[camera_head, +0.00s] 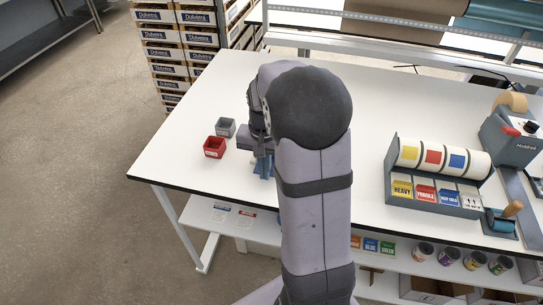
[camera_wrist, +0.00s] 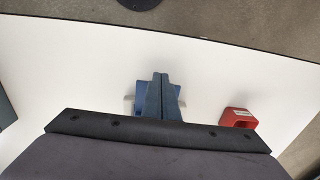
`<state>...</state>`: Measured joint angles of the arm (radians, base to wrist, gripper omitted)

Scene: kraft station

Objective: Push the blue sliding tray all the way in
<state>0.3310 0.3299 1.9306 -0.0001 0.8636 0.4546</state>
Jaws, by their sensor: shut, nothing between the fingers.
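My gripper (camera_wrist: 160,78) is shut and empty, with its two blue-grey fingers together in the wrist view. A blue part, which looks like the blue sliding tray (camera_wrist: 143,103), shows behind and on both sides of the fingers. Small pale grey pieces stick out at its left and right. The fingers hide its middle, so I cannot tell whether they touch it or how far it is in. In the head view my gripper (camera_head: 262,157) is over the left part of the white table, and my arm hides most of the area around it.
A red bin (camera_head: 214,147) and a grey bin (camera_head: 226,127) stand left of my gripper on the table (camera_head: 180,150). The red bin also shows in the wrist view (camera_wrist: 238,118). A label dispenser with colored rolls (camera_head: 437,172) stands to the right. The table's left edge is clear.

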